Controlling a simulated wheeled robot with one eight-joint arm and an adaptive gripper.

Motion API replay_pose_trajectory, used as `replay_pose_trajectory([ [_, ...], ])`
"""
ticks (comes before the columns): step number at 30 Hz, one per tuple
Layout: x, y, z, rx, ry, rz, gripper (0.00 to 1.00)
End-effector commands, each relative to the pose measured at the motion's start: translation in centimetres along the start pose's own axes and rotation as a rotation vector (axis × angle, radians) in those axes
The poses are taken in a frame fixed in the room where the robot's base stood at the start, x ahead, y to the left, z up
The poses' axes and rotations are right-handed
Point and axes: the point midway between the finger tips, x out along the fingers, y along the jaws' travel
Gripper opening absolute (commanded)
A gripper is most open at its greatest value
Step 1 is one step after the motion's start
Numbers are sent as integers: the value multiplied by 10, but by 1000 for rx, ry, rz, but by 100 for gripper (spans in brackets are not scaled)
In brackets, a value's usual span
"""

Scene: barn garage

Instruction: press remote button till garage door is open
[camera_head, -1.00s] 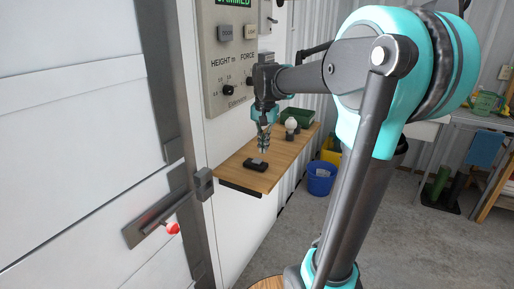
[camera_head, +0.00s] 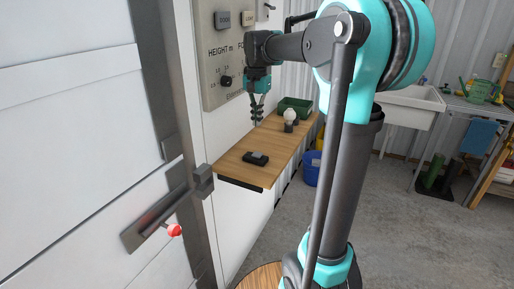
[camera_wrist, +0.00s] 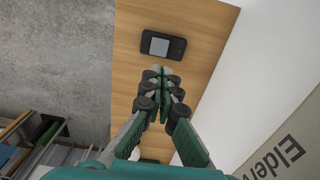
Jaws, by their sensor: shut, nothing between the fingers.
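The remote (camera_head: 256,158), a small black box with a light grey button face, lies flat on a narrow wooden shelf (camera_head: 232,165). In the wrist view, the remote (camera_wrist: 163,46) lies just beyond my fingertips. My gripper (camera_head: 257,118) points down above the shelf, raised clear of the remote. Its fingers are shut and empty, and the fingertips (camera_wrist: 161,71) meet in the wrist view. The white panelled garage door (camera_head: 70,120) fills the left of the head view, its panels down beside the frame. Its top and bottom edges are out of view.
A grey control panel (camera_head: 215,75) with knobs is on the wall above the shelf. A light bulb (camera_head: 289,115) and a green tray (camera_head: 297,105) stand farther back on the shelf. A red-knobbed handle (camera_head: 174,230) juts from the door. Concrete floor (camera_head: 400,235) is open at right.

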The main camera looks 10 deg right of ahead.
Motion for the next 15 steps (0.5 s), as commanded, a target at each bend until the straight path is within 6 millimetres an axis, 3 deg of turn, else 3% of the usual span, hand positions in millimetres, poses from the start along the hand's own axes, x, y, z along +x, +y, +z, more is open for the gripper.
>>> replay_pose_trajectory([
  [9, 64, 0, 0, 0, 0, 0, 0],
  [15, 96, 0, 0, 0, 0, 0, 0],
])
